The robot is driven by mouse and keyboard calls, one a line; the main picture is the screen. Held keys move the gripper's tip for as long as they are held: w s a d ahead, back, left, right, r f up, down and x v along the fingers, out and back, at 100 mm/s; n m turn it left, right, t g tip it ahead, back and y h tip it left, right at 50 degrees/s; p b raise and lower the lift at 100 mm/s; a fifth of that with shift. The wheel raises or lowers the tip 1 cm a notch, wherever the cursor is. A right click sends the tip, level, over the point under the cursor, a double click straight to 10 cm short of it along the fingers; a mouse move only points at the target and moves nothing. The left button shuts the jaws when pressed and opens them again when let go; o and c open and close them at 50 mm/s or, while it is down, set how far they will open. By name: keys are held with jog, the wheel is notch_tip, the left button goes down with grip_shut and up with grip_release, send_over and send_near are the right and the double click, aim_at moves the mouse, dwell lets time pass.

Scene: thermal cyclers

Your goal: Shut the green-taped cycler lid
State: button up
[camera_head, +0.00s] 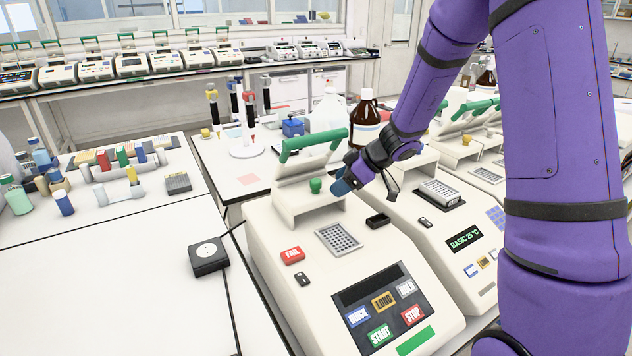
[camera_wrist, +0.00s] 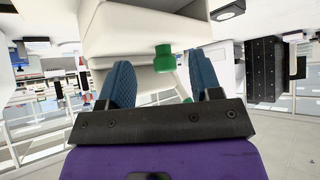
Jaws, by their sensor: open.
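The green-taped cycler (camera_head: 405,347) stands at the front, with a strip of green tape at its lower front edge. Its lid (camera_head: 303,170) is raised, with a green bar handle (camera_head: 314,143) along its top and a green knob (camera_head: 316,185) on its inner face. The sample block (camera_head: 339,238) lies uncovered. My gripper (camera_head: 343,185) is just right of the knob, by the raised lid. In the wrist view my gripper (camera_wrist: 165,85) is open, with blue fingers apart and the green knob (camera_wrist: 164,58) beyond them, near the gap. I cannot tell whether they touch it.
A second cycler (camera_head: 466,240) with a lit display stands close on the right. A small black box (camera_head: 209,256) sits on the left bench, which has free room in front. A brown bottle (camera_head: 366,109) and pipette stand (camera_head: 246,146) are behind.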

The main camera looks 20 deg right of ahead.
aim_at(317, 180)
jog(key=w+a, duration=0.2)
jog(key=a, duration=0.1)
jog(key=w+a, duration=0.1)
jog(key=shift+w+a, duration=0.1)
jog(key=shift+a, duration=0.3)
jog(key=shift+w+a+f, duration=0.3)
jog(key=shift+a+f, duration=0.1)
jog(key=shift+a, duration=0.05)
grip_shut()
